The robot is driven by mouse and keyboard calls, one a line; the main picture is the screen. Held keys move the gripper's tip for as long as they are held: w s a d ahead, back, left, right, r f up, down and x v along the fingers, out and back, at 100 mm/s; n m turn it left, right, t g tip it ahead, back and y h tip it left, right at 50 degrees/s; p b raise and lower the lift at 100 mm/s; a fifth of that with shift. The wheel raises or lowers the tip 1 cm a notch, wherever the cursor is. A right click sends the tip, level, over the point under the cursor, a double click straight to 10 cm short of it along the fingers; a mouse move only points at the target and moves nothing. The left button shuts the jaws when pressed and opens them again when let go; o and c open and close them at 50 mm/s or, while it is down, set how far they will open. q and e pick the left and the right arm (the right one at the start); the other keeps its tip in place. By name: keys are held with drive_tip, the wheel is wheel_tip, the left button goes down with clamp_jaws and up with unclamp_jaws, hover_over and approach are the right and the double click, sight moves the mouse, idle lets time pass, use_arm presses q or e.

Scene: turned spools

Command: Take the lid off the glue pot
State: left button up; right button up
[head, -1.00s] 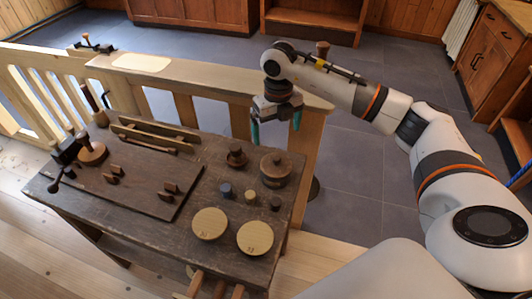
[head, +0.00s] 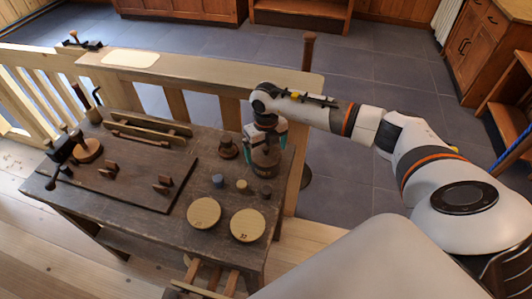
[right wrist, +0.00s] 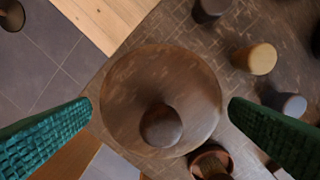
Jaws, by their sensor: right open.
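The brown glue pot (head: 265,165) stands at the right back part of the dark workbench. Its round wooden lid (right wrist: 135,75) is on it and fills the middle of the right wrist view, with a knob (right wrist: 161,126) on top. My right gripper (head: 265,136) is above the pot and points down. In the right wrist view its teal fingers (right wrist: 160,108) are apart, one on each side of the lid, with gaps between. In the head view the gripper partly hides the lid. My left gripper is not in view.
The workbench (head: 110,205) also holds a dark turned piece (head: 228,149) left of the pot, small blue-grey (head: 218,181), yellow (head: 242,185) and dark (head: 265,191) pieces, and two pale discs (head: 204,213). A wooden railing (head: 200,75) runs behind.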

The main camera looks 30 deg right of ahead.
drive_tip(key=c, duration=0.8)
drive_tip(key=shift+r, duration=0.1)
drive_tip(key=shift+c, duration=0.3)
